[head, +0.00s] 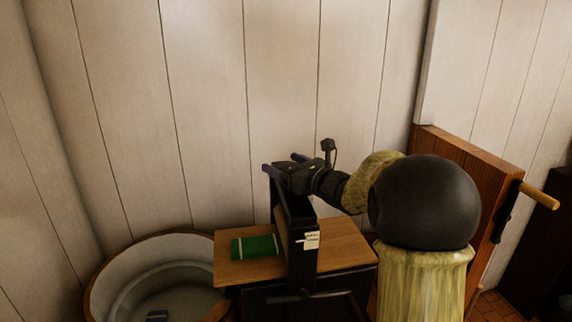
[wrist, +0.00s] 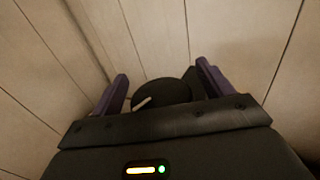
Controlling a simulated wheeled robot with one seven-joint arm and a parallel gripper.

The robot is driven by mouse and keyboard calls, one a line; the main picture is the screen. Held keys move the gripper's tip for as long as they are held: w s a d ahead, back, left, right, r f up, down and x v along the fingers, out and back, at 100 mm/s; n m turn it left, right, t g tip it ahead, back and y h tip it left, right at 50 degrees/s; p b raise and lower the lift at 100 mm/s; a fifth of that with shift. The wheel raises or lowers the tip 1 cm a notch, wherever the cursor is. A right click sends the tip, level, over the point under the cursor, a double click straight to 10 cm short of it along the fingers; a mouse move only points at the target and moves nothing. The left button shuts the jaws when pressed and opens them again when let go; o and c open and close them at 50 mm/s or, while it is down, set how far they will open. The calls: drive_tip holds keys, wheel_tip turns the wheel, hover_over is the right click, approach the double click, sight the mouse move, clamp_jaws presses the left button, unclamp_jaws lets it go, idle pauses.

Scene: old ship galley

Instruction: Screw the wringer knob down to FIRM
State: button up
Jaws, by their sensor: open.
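The wringer (head: 296,245) is a dark upright frame on a wooden board, with a small pale card (head: 311,240) on its side; the writing is too small to read. My gripper (head: 284,163) is at the top of the frame, its purple fingers apart. In the wrist view a round black knob (wrist: 165,88) with a white pointer line lies between the two spread fingers. In the head view the knob is hidden behind my gripper.
A folded green cloth (head: 255,246) with white stripes lies on the wooden board (head: 345,245), left of the wringer. A round tub (head: 100,290) stands at the lower left. A brown wooden panel (head: 470,165) with a rod handle (head: 538,195) is at right. A plank wall is close behind.

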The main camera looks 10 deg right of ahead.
drive_tip(key=c, duration=1)
drive_tip(key=b, duration=0.3)
drive_tip(key=shift+f+m+h, duration=0.2)
drive_tip(key=shift+m+h, duration=0.1)
drive_tip(key=shift+h, duration=0.1)
drive_tip(key=shift+t+h+b, duration=0.3)
drive_tip(key=shift+t+b, duration=0.1)
drive_tip(key=shift+b, duration=0.05)
drive_tip(key=m+h+b, duration=0.1)
drive_tip(key=h+b, duration=0.1)
drive_tip(key=b, duration=0.3)
drive_tip(key=shift+d+f+m+t, duration=0.1)
drive_tip(key=shift+f+m+t, duration=0.05)
drive_tip(key=shift+m+t, duration=0.25)
drive_tip(key=shift+m+h+b, duration=0.4)
drive_tip(key=shift+h+b, duration=0.2)
drive_tip(key=shift+b, duration=0.6)
drive_tip(key=m+h+b, duration=0.1)
drive_tip(key=h+b, duration=0.1)
drive_tip(key=b, duration=0.3)
drive_tip(key=m+t+h+b, duration=0.1)
drive_tip(key=h+b, duration=0.1)
drive_tip(key=b, duration=0.3)
drive_tip(key=shift+w+d+m, duration=0.15)
drive_tip(key=shift+d+m, duration=0.05)
drive_tip(key=shift+m, duration=0.2)
drive_tip(key=shift+d+r+m+h+b, duration=0.2)
drive_tip(key=shift+m+h+b, duration=0.2)
drive_tip(key=shift+h+b, duration=0.65)
